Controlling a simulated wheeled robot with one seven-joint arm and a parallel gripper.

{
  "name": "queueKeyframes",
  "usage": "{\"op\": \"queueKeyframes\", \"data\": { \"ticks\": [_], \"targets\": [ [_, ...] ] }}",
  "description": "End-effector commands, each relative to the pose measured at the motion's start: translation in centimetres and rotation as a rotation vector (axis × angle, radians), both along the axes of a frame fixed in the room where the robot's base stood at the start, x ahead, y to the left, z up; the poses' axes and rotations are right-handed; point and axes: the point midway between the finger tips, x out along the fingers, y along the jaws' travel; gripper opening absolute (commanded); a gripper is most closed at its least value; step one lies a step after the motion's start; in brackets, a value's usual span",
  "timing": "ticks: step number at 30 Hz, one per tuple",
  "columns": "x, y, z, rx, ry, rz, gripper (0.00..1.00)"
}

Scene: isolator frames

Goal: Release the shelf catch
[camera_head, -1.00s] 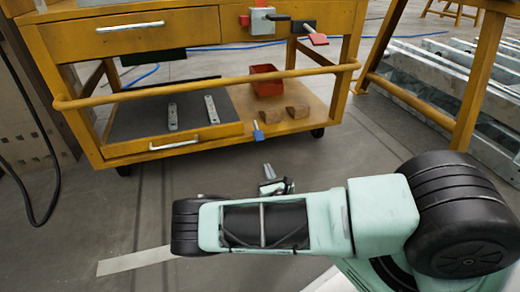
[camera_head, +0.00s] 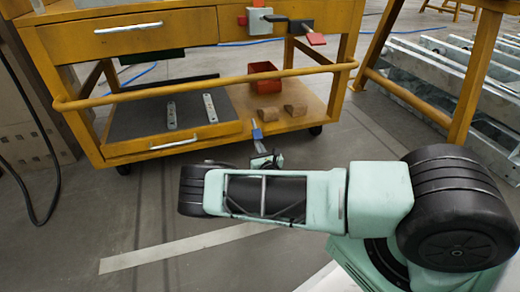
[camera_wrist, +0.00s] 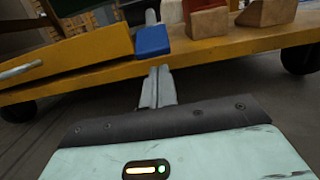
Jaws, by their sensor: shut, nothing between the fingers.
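The shelf catch is a blue tab (camera_head: 257,134) with a grey pin, at the front edge of the cart's lower shelf, right of the pull-out tray. In the wrist view the blue tab (camera_wrist: 152,41) hangs over the yellow shelf edge, and its grey pin rises behind it. My gripper (camera_head: 259,146) is just in front of and below the tab. In the wrist view my gripper's fingers (camera_wrist: 158,72) are shut together, empty, and point at the tab. A small gap shows between fingertips and tab; I cannot tell its depth.
The yellow cart's lower shelf (camera_head: 313,118) holds a red bin (camera_head: 264,78) and wooden blocks (camera_head: 295,110). The grey tray (camera_head: 140,117) with a handle (camera_head: 173,144) is at left. A yellow rail (camera_head: 205,88) crosses above. Open floor lies in front.

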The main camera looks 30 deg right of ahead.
Motion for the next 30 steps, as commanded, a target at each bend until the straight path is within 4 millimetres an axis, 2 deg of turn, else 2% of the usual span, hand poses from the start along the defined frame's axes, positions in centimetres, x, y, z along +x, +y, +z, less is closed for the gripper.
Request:
{"op": "queueKeyframes", "data": {
  "ticks": [1,4,20,30],
  "targets": [
    [-0.2,0.0,0.8,-0.001,0.001,0.0,0.0],
    [-0.5,0.1,1.2,-0.001,0.001,0.0,0.0],
    [-0.7,0.2,1.4,0.001,0.004,0.0,0.0],
    [-1.3,0.4,3.7,0.041,0.148,0.001,0.0]
  ]
}}
